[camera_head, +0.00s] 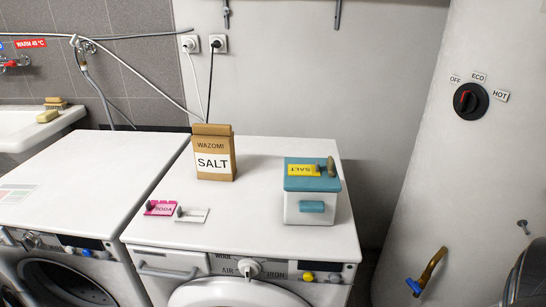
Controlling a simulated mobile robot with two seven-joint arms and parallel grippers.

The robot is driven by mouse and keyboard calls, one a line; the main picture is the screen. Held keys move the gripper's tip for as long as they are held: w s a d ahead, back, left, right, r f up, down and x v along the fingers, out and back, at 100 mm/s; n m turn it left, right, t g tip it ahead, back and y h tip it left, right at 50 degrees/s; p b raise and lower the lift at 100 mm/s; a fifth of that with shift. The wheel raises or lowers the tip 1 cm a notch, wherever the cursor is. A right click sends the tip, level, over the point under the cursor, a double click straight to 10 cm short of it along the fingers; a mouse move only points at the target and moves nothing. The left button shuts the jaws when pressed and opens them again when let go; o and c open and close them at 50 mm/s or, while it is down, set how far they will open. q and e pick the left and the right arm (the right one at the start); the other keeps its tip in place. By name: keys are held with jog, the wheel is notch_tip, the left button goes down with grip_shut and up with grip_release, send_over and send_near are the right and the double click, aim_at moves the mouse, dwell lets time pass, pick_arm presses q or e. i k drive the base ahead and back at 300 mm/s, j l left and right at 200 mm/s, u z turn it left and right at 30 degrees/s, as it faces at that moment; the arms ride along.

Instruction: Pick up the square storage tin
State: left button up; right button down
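The square storage tin (304,205) stands upright on top of the right washing machine, near its right side. It has a white body, a teal lid (304,183) and a teal patch or handle on its front. Neither of my grippers can be made out in the head view. Nothing is touching the tin.
A brown paper SALT bag (213,153) stands behind and left of the tin. A pink SODA label (160,208) and a white label (193,215) lie at front left. The right washing machine's top (250,220) is otherwise clear. A white boiler (460,160) stands right.

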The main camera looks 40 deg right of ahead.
aim_at(309, 200)
jog(key=z, duration=1.4)
